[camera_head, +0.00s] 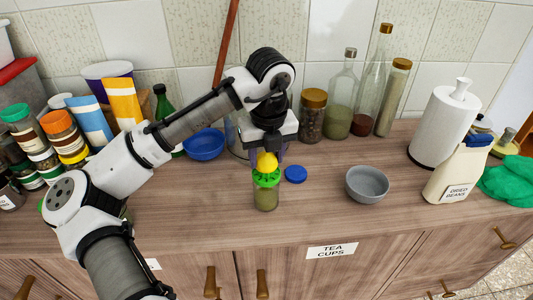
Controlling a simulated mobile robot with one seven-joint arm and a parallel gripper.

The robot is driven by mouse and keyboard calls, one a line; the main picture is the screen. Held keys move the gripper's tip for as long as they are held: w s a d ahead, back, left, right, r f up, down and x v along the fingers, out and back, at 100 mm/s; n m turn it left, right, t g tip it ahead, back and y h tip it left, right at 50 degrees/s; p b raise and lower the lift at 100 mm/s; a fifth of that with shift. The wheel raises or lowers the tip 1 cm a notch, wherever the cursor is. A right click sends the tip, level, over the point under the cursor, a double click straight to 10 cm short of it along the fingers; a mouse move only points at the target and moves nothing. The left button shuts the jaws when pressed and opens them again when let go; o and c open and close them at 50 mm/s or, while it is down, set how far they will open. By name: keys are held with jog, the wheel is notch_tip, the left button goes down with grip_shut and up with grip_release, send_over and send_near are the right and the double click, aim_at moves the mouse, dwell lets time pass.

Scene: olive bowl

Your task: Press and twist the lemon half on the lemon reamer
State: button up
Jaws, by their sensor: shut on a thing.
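My gripper (267,150) points down and is shut on a yellow lemon half (266,161). The lemon half sits right at the top of the green lemon reamer (266,178); whether it touches the reamer's tip I cannot tell. The reamer is on top of a glass jar (266,198) with a greenish look, upright near the counter's front edge. The lemon's cut face and the reamer's cone are hidden.
A blue lid (296,174) and a grey bowl (367,184) are to the right of the jar. A blue bowl (204,144) is behind left. Bottles (342,100) stand at the back, a paper towel roll (444,124) at right. Spice jars (65,136) crowd the left.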

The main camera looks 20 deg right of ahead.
jog(key=shift+f, duration=0.3)
jog(key=shift+r, duration=0.1)
jog(key=shift+n+p, duration=0.35)
jog(key=shift+n, duration=0.55)
jog(key=shift+n+p, duration=0.5)
jog(key=shift+p, duration=0.15)
jog(key=shift+n, duration=0.4)
